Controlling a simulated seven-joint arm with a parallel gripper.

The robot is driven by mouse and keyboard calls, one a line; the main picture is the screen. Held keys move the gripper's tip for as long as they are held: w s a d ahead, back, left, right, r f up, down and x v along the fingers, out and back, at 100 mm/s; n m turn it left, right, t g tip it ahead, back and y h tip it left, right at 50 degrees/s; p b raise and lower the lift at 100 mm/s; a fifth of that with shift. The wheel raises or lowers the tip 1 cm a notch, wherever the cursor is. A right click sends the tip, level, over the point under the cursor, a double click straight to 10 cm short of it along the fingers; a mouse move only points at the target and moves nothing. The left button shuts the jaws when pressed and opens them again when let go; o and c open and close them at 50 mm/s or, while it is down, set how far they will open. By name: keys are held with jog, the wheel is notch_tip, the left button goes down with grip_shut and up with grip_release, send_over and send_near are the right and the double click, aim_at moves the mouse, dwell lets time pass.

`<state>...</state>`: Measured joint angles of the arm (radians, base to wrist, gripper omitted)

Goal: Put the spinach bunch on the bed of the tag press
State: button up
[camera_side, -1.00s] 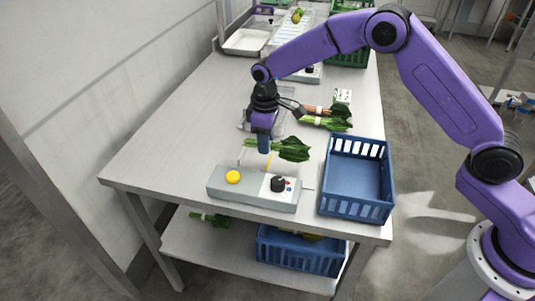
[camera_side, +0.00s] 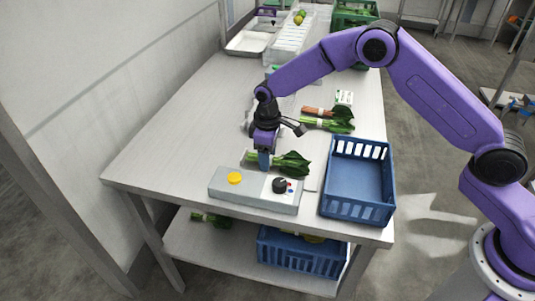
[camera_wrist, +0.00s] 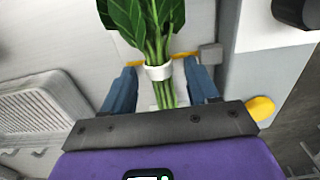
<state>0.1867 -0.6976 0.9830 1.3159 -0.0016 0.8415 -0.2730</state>
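The spinach bunch (camera_side: 292,163), dark leaves with pale stems, lies low behind the grey control box (camera_side: 225,186) of the tag press, leaves to the right. In the wrist view, the bunch (camera_wrist: 160,25) has a white band (camera_wrist: 158,72) around its stems. Below it shows a pale surface with a yellow line, apparently the press bed, mostly hidden. My gripper (camera_side: 264,165) is down at the stems. In the wrist view, my gripper's blue fingers (camera_wrist: 162,88) stand on either side of the stems, with gaps visible. The box carries a yellow button (camera_side: 234,178) and black knob (camera_side: 279,185).
An empty-looking blue crate (camera_side: 331,195) stands right of the press near the table edge. Another banded bunch (camera_side: 330,124) and a white card (camera_side: 344,97) lie behind. A white tray (camera_side: 247,42) stands far back. The table's left side is clear.

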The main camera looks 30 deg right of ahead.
jog(key=shift+r, duration=0.1)
notch_tip(320, 180, up, 12)
dwell(0.7)
jog(key=shift+s+r, duration=0.1)
jog(key=shift+r, duration=0.05)
jog(key=s+d+r+n, duration=0.1)
jog(key=s+d+r, duration=0.15)
jog(key=s, duration=0.75)
jog(key=s+d+r+n, duration=0.1)
jog(key=s+r, duration=0.3)
jog(key=s, duration=0.6)
jog(key=s+d+f, duration=0.1)
jog(key=s+d, duration=0.5)
jog(key=s, duration=0.3)
jog(key=s+d+f+n, duration=0.1)
jog(key=s+d, duration=0.5)
jog(key=s, duration=0.3)
jog(key=shift+n, duration=0.3)
